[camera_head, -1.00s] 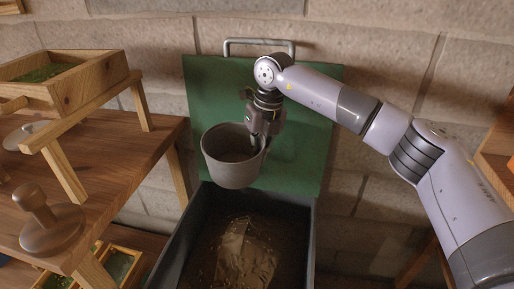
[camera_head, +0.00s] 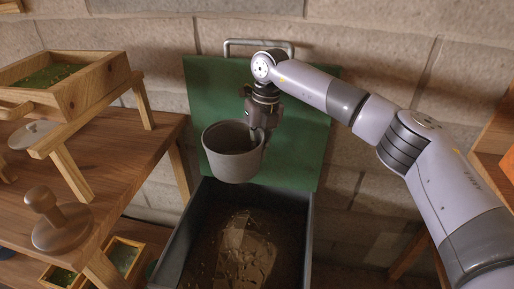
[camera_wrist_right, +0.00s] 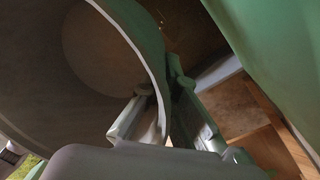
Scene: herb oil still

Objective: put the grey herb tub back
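The grey herb tub (camera_head: 232,160) hangs in the air over the back of a dark bin, roughly upright, with its open mouth up. Its inside looks empty in the head view. My right gripper (camera_head: 262,133) is shut on the tub's right rim. In the right wrist view the tub (camera_wrist_right: 100,50) fills the upper left, with its wall between the fingers of the gripper (camera_wrist_right: 160,115). My left gripper is in neither view.
The dark bin (camera_head: 305,235) below holds brown soil-like matter (camera_head: 240,250). Its green lid (camera_head: 310,110) stands open behind the tub. A wooden bench (camera_head: 110,155) at left carries a raised wooden tray (camera_head: 95,90) and a wooden knobbed press (camera_head: 60,220).

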